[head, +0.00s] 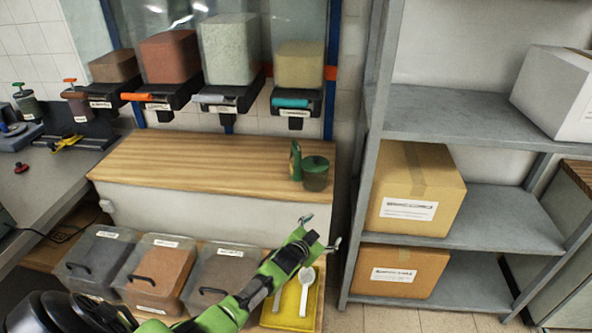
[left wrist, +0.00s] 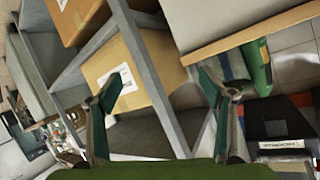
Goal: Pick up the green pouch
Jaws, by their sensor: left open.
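My right gripper is not in view.
A green-lidded jar (head: 316,174) and a narrow green object (head: 295,161) stand on the wooden counter (head: 200,160). Below are labelled bins (head: 160,275) and a yellow tray (head: 283,316) with a white scoop (head: 307,284). Grey shelving (head: 470,115) holds boxes at right.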

